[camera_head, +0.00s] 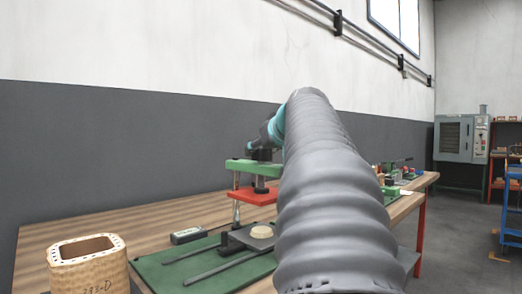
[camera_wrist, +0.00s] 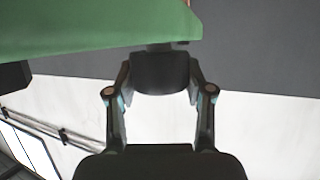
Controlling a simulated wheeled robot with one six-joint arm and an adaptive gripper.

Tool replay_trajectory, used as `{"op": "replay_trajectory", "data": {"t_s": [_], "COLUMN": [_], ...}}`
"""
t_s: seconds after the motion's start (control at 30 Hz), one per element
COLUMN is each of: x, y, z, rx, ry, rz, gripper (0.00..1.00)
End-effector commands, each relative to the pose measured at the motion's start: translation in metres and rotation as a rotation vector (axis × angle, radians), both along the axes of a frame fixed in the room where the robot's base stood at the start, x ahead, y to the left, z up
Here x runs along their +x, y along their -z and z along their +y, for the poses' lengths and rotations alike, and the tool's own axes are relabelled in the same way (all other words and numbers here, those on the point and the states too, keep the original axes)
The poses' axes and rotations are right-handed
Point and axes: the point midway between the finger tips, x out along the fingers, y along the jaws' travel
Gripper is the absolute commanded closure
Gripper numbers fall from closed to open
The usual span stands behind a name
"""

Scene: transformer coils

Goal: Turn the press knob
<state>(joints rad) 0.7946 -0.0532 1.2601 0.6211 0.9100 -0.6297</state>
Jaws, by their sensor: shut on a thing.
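The press has a green top plate (camera_head: 243,167), a red plate (camera_head: 250,196) below it on metal posts, and a dark base (camera_head: 238,238) bearing a round cream piece (camera_head: 261,232). In the wrist view the green top plate (camera_wrist: 90,25) fills the upper left. The dark press knob (camera_wrist: 160,72) stands out from it. My gripper (camera_wrist: 160,78) has a finger on each side of the knob and is shut on it. In the head view my gripper (camera_head: 264,140) is above the top plate, and my grey arm hides the press's right side.
A wooden table (camera_head: 120,222) runs along the wall. A green mat (camera_head: 190,270) lies under the press, with a small grey device (camera_head: 187,235) beside it. A woven box (camera_head: 88,264) stands at the front left. Small items (camera_head: 400,175) sit farther along the table.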

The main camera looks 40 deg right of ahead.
Motion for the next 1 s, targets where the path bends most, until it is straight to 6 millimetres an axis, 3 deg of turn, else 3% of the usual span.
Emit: {"op": "replay_trajectory", "data": {"t_s": [0.17,0.2,0.3,0.7,1.0], "x": [0.0,0.0,0.0,-0.004,-0.049], "y": [0.0,0.0,0.0,-0.002,-0.021], "z": [0.0,0.0,0.0,0.001,0.013], "rx": [0.0,0.0,0.0,0.0,-0.001], "ry": [0.001,0.001,0.001,0.001,0.005], "rz": [0.0,0.0,0.0,0.001,-0.001], "gripper": [0.83,0.45,0.22,0.22,0.22]}}
